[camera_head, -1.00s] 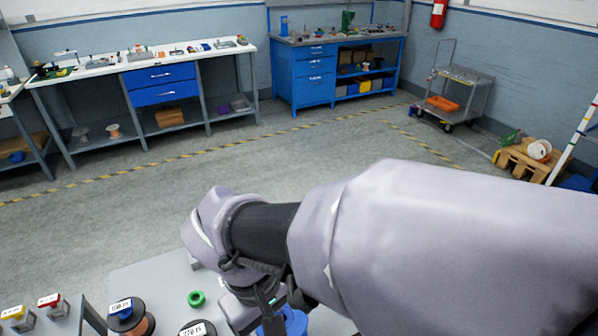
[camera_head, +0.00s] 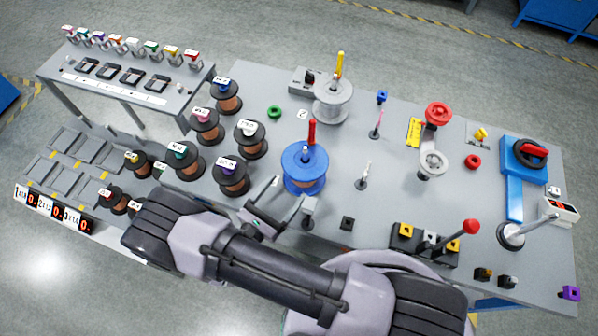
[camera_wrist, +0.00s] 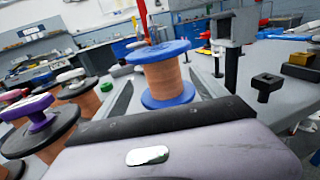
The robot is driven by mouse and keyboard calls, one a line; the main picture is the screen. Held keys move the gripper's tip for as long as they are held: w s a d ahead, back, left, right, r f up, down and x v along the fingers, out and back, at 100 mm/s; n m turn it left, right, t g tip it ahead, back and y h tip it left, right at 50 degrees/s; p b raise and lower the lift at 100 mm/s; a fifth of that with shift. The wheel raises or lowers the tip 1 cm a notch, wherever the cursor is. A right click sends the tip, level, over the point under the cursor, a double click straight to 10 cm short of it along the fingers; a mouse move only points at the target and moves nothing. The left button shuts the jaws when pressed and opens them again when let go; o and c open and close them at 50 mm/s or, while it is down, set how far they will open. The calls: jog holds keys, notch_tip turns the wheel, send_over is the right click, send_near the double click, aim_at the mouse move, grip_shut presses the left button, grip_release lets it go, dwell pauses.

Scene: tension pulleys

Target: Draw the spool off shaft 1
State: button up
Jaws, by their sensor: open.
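I see no number on the shaft. My gripper (camera_head: 288,190) is open and empty. Its two fingers point at the spool from the front left, one towards each side, and appear apart from it.
Several dark-flanged copper spools, one with a purple top (camera_head: 231,175), stand left of my gripper. A grey post (camera_head: 308,208) stands close to its right finger. A small black block (camera_head: 347,222) and thin pin stand (camera_head: 363,176) lie farther right. Bare table shows between them.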

aim_at(306, 164)
jog(key=b+x, duration=0.1)
jog(key=x, duration=0.9)
jog(key=shift+w+d, duration=0.3)
grip_shut()
